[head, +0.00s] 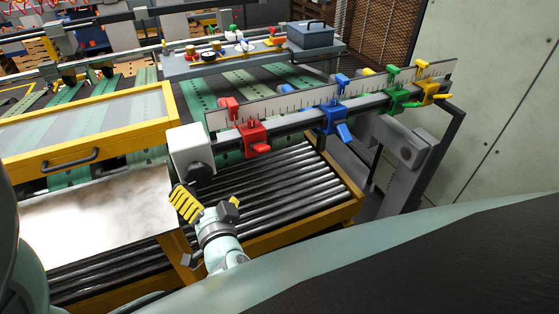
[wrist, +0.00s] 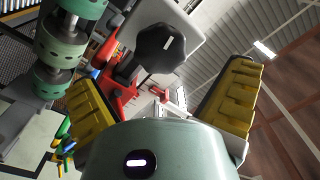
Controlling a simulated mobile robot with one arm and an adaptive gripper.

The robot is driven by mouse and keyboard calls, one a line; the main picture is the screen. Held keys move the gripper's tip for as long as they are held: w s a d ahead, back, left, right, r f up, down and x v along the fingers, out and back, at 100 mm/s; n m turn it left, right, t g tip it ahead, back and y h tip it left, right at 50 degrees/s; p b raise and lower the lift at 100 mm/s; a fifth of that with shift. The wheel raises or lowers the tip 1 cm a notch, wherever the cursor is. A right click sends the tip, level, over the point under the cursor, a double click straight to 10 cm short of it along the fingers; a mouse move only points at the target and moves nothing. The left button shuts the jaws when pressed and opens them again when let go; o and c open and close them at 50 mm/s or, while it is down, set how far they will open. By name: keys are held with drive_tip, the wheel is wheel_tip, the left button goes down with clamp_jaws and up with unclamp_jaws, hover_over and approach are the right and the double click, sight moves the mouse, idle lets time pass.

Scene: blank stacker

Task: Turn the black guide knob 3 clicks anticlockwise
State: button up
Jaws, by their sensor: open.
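The black guide knob (wrist: 162,48) shows in the wrist view with a white pointer line near its middle. It is mounted on a pale grey-white box, and in the head view this white box (head: 190,146) sits at the left end of the ruler rail, with the dark knob (head: 200,171) low on it, partly seen. My gripper (head: 207,204) is just below and in front of the box. In the wrist view its two yellow-padded fingers are wide apart, with the knob ahead between them. The fingers appear clear of the knob, and nothing is held.
A ruler rail (head: 290,103) runs right from the box, carrying red (head: 254,138), blue (head: 331,118), green (head: 397,98) and yellow (head: 428,92) clamps. Black rollers (head: 290,180) lie below. A metal plate (head: 100,215) and yellow-framed guard (head: 90,130) stand left.

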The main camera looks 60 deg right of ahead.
sight(199, 180)
drive_tip(key=p+x, duration=0.1)
drive_tip(key=x, duration=0.3)
drive_tip(key=shift+w+d+r+p, duration=0.15)
drive_tip(key=shift+w+d+p, duration=0.05)
drive_tip(key=shift+w+p, duration=0.1)
drive_tip(key=shift+w+d, duration=0.25)
drive_tip(key=shift+w, duration=0.35)
drive_tip(key=shift+c, duration=0.3)
drive_tip(key=c, duration=1.2)
